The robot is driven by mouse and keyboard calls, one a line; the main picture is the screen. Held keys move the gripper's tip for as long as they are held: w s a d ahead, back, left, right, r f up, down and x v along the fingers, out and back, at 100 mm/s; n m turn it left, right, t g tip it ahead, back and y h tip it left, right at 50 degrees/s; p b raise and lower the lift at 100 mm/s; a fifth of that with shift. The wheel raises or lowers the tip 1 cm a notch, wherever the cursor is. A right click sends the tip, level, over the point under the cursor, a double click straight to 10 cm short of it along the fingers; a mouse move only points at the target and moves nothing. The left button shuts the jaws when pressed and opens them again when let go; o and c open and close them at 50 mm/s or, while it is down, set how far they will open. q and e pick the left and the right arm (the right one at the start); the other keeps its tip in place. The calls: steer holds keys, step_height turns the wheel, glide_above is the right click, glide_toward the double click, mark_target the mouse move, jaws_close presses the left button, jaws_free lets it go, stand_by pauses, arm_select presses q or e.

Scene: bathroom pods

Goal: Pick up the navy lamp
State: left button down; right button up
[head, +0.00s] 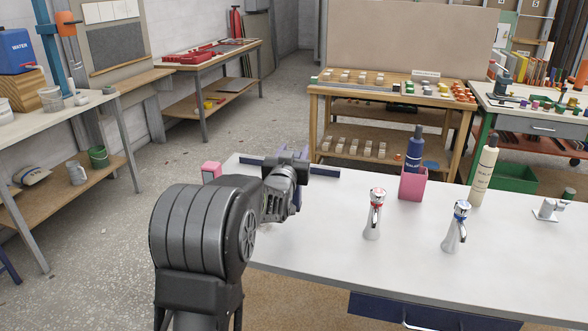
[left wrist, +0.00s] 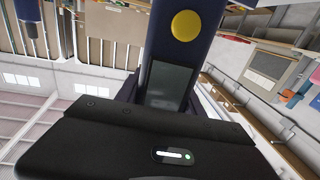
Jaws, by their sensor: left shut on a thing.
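The navy lamp (left wrist: 185,60) shows in the left wrist view as a navy post with a round yellow button and a grey panel, close in front of the camera. My left gripper (head: 296,166) is shut on it, above the far left part of the white counter. In the head view the navy lamp (head: 325,172) is mostly hidden behind my gripper and wrist; dark navy parts stick out on both sides. I cannot tell whether it touches the counter. My right gripper is in neither view.
On the white counter (head: 330,245) stand a pink cup (head: 413,186) holding a navy bottle (head: 415,145), a cream bottle (head: 484,172), and two taps (head: 374,214) (head: 455,228). A pink block (head: 211,171) is left of my wrist. A wooden table (head: 400,95) stands behind.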

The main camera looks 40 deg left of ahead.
arm_select(q)
step_height(320, 180, up, 3)
steer(key=shift+r, duration=0.2)
steer(key=shift+f, duration=0.1)
stand_by(0.5)
